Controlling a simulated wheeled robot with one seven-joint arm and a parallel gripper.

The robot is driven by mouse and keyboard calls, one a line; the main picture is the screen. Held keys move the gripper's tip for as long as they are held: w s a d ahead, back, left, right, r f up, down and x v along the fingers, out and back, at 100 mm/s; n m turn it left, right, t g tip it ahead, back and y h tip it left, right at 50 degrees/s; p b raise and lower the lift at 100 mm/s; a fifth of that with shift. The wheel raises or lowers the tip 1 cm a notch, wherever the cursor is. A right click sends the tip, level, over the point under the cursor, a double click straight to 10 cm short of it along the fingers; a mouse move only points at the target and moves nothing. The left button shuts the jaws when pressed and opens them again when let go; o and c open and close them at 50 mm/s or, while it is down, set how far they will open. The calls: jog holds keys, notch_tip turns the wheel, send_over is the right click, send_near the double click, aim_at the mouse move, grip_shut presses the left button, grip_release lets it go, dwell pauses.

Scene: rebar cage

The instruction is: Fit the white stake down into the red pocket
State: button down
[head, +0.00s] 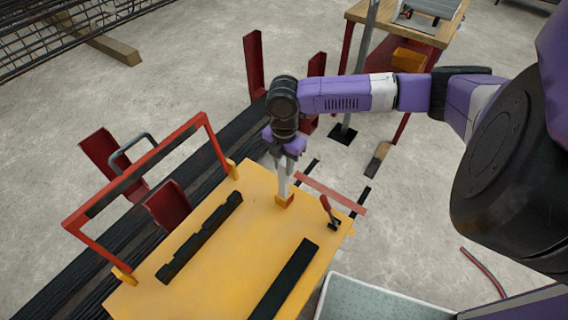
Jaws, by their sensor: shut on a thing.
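My gripper (286,153) points down over the yellow table top and is shut on the white stake (283,181). The stake hangs close to upright below the fingers; its top is hidden between them. At its lower end is a small orange-red block (284,201), which looks like the pocket, near the far right part of the table. The stake's lower end meets this block in the picture. I cannot tell whether it is inside the block, resting on it or just above or in front of it.
The yellow table (225,252) carries two dark bars (200,238) and a red-handled clamp (329,212) close right of the stake. A red frame (150,168) stands along its left edge. Red uprights (254,66) stand behind. A pale tray (375,303) is at the front right.

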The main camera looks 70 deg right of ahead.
jog(key=shift+f+b, duration=0.5)
jog(key=shift+f, duration=0.45)
jog(key=c, duration=1.1)
grip_release()
jog(key=shift+r, duration=3.95)
